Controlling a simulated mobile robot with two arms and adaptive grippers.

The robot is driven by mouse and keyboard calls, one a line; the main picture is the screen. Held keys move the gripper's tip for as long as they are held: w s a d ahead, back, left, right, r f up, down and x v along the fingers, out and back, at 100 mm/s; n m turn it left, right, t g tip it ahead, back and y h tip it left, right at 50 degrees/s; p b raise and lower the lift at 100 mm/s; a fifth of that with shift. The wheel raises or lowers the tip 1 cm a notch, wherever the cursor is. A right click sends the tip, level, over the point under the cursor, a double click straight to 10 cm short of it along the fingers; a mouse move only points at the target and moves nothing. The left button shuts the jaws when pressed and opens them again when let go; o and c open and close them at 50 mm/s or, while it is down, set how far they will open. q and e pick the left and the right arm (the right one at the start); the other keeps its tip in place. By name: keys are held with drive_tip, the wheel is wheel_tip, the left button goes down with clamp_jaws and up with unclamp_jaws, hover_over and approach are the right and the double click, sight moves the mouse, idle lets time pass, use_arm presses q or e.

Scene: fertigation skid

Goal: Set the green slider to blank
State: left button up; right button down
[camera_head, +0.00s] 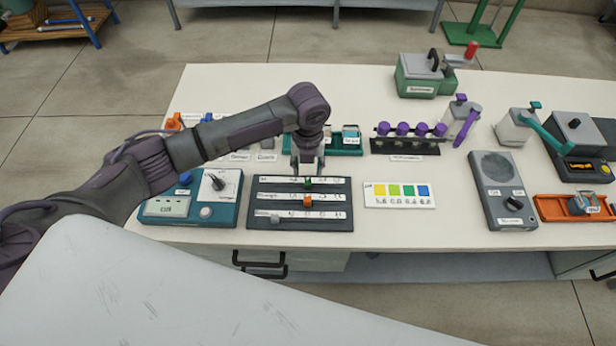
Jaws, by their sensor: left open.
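The dark slider panel (340,211) lies near the front edge of the bench and carries three white scale strips, one above another. The green slider (308,182) sits near the middle of the top strip. The strip's marks are too small to read, so I cannot tell which is blank. My left gripper (307,169) is open, pointing down at the green slider, with its fingers at or just above it; contact cannot be told. My right gripper is not in view.
An orange slider (307,201) is on the middle strip and a grey slider (275,218) on the bottom one. A teal meter box (218,207) stands left of the panel, a colour chart (399,195) right. Behind are a teal rack (350,140) and purple-capped vials (403,129).

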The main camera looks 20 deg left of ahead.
sight(307, 182)
use_arm(q)
wheel_tip(307, 182, down, 6)
drive_tip(key=shift+f, duration=0.1)
drive_tip(key=shift+c, duration=0.4)
clamp_jaws()
drive_tip(key=shift+a+p, duration=0.1)
drive_tip(key=shift+p, duration=0.2)
